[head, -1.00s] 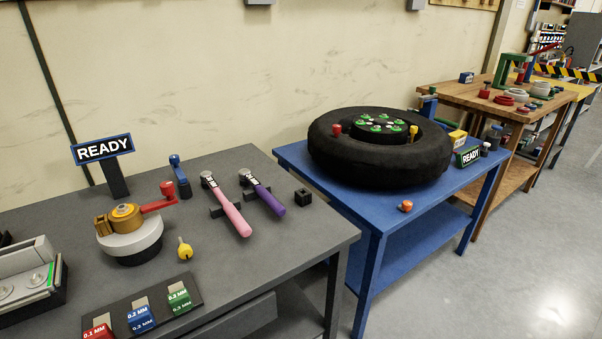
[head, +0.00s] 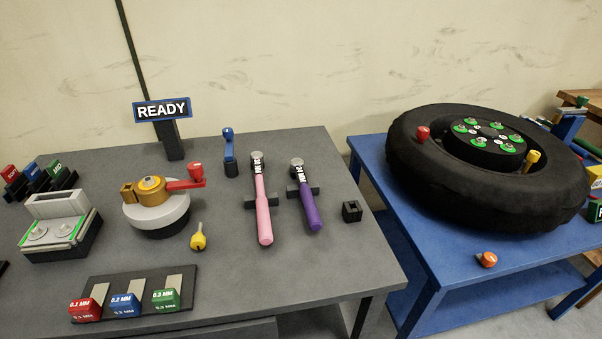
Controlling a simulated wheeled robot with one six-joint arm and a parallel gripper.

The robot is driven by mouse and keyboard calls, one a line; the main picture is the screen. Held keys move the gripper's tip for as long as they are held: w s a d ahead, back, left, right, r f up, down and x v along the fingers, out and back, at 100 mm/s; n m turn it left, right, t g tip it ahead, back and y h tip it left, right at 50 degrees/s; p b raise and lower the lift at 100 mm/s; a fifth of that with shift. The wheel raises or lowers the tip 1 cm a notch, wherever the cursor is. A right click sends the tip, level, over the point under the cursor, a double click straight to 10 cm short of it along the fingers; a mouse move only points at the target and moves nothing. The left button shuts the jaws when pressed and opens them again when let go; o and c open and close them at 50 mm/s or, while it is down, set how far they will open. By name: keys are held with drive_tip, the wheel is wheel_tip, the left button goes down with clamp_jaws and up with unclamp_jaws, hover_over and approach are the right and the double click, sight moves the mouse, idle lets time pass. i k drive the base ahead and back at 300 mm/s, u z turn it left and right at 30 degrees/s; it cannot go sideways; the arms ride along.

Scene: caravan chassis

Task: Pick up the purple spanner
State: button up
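The purple spanner (head: 308,204) lies on the grey table in the head view, right of the middle of the tabletop. Its dark head end, with a white label reading 24 MM, points toward the wall, and its purple handle points toward the front edge. It rests across a small black holder (head: 293,190). A pink spanner (head: 263,212) lies just to its left, apart from it, on a similar holder. My gripper is not in view.
On the grey table (head: 222,258) stand a READY sign (head: 162,110), a round device with a red lever (head: 158,203), a blue-handled tool (head: 229,153), a yellow knob (head: 198,238), labelled blocks (head: 125,304) and a black cube (head: 352,211). A blue table (head: 450,262) with a tyre (head: 440,185) stands right.

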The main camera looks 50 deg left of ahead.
sight(296, 164)
drive_tip(key=u, duration=0.4)
drive_tip(key=i, duration=0.55)
drive_tip(key=u, duration=1.1)
drive_tip(key=i, duration=0.55)
drive_tip(key=u, duration=0.55)
